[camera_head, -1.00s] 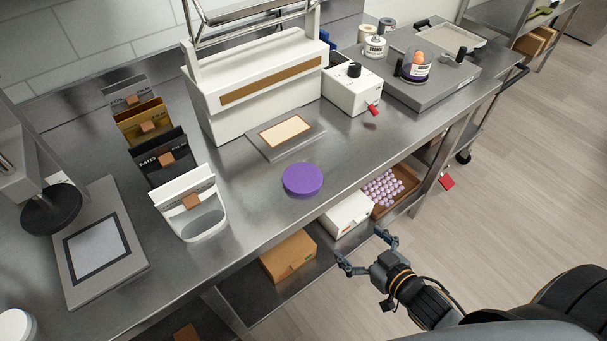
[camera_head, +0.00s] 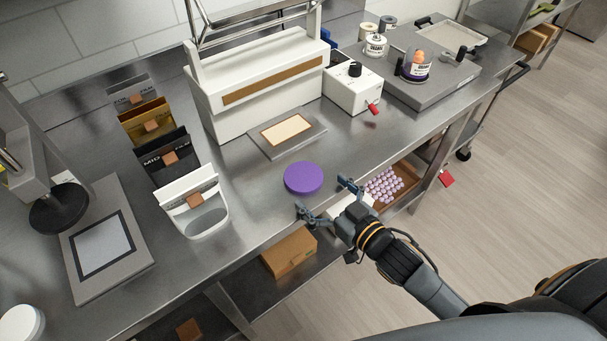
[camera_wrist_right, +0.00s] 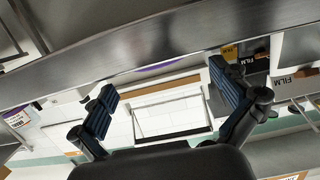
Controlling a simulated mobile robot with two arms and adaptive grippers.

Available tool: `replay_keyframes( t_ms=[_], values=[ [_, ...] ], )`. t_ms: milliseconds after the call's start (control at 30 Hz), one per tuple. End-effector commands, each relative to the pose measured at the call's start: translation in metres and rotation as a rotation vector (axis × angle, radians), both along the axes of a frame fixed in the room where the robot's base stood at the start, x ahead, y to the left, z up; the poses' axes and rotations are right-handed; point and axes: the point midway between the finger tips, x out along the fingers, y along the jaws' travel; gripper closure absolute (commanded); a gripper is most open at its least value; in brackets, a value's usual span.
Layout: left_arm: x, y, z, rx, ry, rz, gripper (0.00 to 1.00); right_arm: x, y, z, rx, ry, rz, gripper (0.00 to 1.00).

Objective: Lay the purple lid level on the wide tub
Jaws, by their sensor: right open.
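The purple lid (camera_head: 303,178), a thick round disc, lies flat on the steel bench near its front edge. My right gripper (camera_head: 323,197) is open and empty in front of the lid, with its fingers spread toward it and apart from it. In the right wrist view, the open fingers (camera_wrist_right: 165,85) face the bench edge, and a thin strip of the purple lid (camera_wrist_right: 168,66) shows beyond it. My left gripper is out of view.
A framed pad (camera_head: 257,146) lies behind the lid, before a large white machine (camera_head: 260,95). A white film holder (camera_head: 198,207) stands to the left. A white control box (camera_head: 352,87) is at the right. The shelf below holds boxes, including a cardboard one (camera_head: 289,252).

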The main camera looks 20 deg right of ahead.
Motion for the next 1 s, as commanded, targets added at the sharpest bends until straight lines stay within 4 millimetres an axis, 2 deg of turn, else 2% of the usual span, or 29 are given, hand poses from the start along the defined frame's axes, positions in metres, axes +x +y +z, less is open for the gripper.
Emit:
replay_keyframes(
  t_ms=[300,633,800,1000],
  values=[
    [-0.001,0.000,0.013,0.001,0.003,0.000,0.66,0.041,0.014,-0.006,0.000,-0.002,0.000,0.00],
    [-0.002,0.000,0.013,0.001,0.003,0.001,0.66,0.047,0.017,-0.009,0.000,0.000,0.001,0.00],
    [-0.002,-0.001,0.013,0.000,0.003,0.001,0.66,0.047,0.017,-0.009,0.000,0.000,0.001,0.30],
    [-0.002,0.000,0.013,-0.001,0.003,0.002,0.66,0.047,0.016,-0.009,0.000,0.001,0.001,0.30]
  ],
)
